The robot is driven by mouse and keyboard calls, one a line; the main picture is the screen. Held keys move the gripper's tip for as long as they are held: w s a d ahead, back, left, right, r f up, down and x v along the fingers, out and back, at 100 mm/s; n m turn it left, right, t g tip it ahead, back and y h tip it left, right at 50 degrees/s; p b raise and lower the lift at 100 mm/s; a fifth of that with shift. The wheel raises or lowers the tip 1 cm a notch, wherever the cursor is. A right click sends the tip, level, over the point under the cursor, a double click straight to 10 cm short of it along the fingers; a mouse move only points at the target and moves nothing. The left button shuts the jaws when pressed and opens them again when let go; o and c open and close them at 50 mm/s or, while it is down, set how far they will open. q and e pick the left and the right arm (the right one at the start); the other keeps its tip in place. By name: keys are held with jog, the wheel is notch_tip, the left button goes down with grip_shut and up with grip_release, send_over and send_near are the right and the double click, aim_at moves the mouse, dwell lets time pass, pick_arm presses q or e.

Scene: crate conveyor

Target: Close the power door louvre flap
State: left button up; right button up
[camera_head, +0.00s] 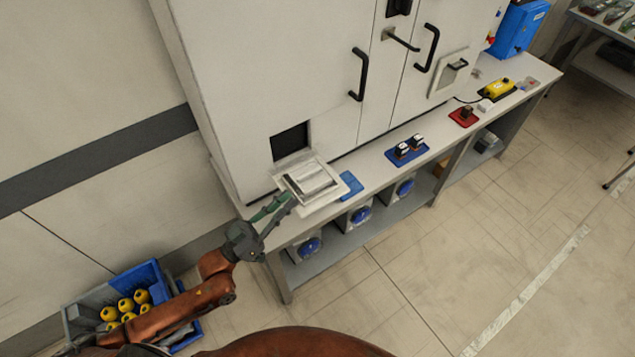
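The louvre flap (312,181) is a pale framed panel with slats. It is open, folded down and outward from the lower left cabinet door, below a dark square opening (289,141). My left gripper (288,201) has greenish fingers that reach up from the lower left to the flap's left edge. Its two fingers show apart, with nothing seen between them. Whether a fingertip touches the flap, I cannot tell. My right gripper is out of view.
A bench (380,181) runs along the cabinet front, holding a blue pad (351,184), a blue tray (407,152) and a red tray (464,118). Door handles (360,75) stick out above. A blue bin (150,275) with yellow items stands lower left. The floor at right is clear.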

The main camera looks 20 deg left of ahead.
pick_arm(q)
jog(key=v, duration=1)
jog(key=shift+s+a, duration=0.2)
jog(key=shift+s, duration=0.15)
